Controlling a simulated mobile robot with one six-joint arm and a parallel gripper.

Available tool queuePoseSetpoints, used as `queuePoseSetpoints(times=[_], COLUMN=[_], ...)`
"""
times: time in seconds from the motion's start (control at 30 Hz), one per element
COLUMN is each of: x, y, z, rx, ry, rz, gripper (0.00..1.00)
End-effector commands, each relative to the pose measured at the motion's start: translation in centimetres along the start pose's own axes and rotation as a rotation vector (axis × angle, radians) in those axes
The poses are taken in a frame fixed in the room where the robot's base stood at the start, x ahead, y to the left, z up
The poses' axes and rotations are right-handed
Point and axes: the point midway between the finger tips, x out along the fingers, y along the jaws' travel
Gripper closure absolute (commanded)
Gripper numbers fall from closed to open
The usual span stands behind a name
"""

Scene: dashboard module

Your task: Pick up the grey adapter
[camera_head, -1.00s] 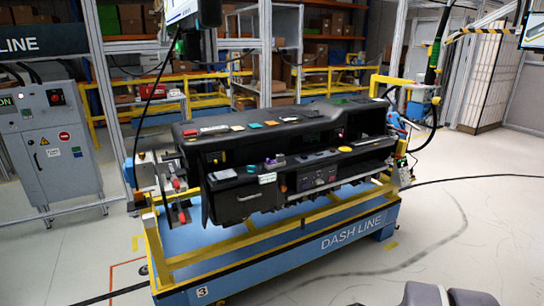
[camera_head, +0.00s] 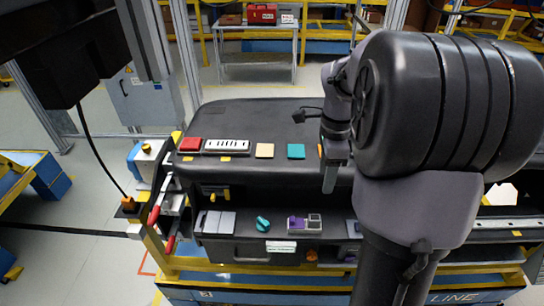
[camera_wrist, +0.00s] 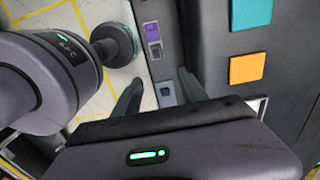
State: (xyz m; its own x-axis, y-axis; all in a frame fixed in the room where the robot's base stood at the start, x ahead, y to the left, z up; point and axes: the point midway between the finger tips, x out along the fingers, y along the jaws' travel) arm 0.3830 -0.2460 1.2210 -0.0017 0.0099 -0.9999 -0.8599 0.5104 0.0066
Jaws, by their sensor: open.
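On the lower ledge of the black dashboard (camera_head: 250,110) sits a grey block with a purple part (camera_head: 305,223), also in the wrist view (camera_wrist: 153,38). To its right is a smaller grey piece with a purple part (camera_head: 353,228), partly hidden by my arm. In the wrist view this smaller piece (camera_wrist: 165,94) shows between my open fingers. I cannot tell for sure which of the two is the grey adapter. My gripper (camera_head: 335,172) points down above the ledge, apart from both pieces, and holds nothing visible. It also shows in the wrist view (camera_wrist: 160,92).
A pale grey double plate (camera_head: 214,222), a teal knob (camera_head: 263,224) and an orange knob (camera_head: 311,255) are near on the dashboard front. Red, yellow, teal and orange (camera_wrist: 247,69) squares lie on top. A yellow-and-blue cart (camera_head: 250,287) carries the dashboard.

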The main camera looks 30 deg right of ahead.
Motion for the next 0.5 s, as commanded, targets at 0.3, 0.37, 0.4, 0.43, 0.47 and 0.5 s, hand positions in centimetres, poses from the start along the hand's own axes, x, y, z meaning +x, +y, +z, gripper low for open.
queuePoseSetpoints(times=[0.3,0.37,0.4,0.43,0.47,0.5], x=[8.0,9.6,10.5,11.1,11.5,12.0], y=[0.0,0.0,0.0,-0.1,-0.1,-0.1], z=[-0.2,-0.2,-0.2,-0.2,-0.2,-0.2], rx=[0.017,0.016,0.015,0.016,0.016,0.017], ry=[0.001,0.001,0.001,0.001,0.001,0.001], rz=[0.008,0.008,0.007,0.007,0.006,0.006], gripper=[0.50,0.50,0.50,0.50,0.50,0.50])
